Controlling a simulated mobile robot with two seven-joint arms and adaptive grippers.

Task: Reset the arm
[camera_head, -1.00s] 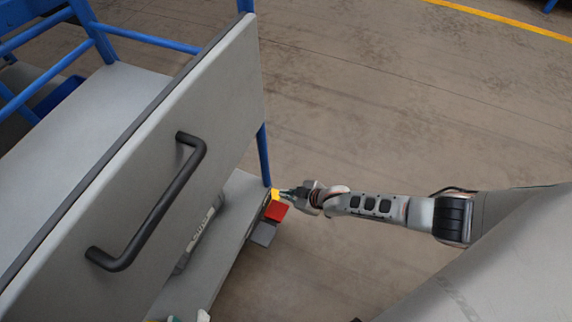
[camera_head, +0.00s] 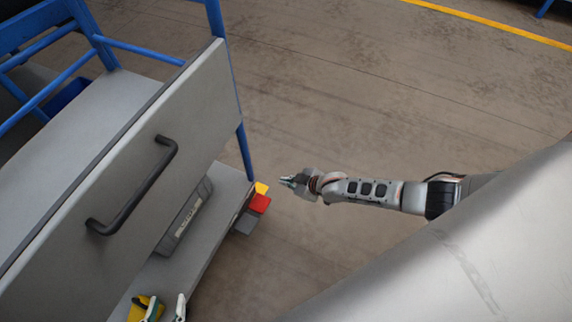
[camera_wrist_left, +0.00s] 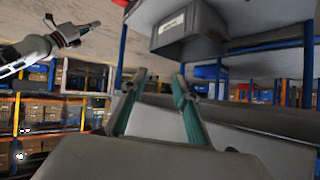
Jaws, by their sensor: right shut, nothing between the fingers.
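My right gripper (camera_head: 288,181) is shut and empty at the end of the arm from the right, over open floor. It is a little right of the coloured blocks at the cart's corner. It also shows at the upper left of the left wrist view (camera_wrist_left: 92,26). Only the fingertips of my left gripper (camera_head: 166,309) show at the bottom of the head view. In the left wrist view its two green fingers (camera_wrist_left: 158,88) stand apart, with nothing seen held between them.
A grey panel (camera_head: 190,110) with a dark handle (camera_head: 135,188) stands on the left, framed by blue posts. A grey case (camera_head: 184,215) lies on the lower shelf (camera_head: 215,220). Yellow, red (camera_head: 259,203) and grey blocks sit at its edge. A yellow object (camera_head: 138,309) is by my left fingertips. Floor beyond is clear.

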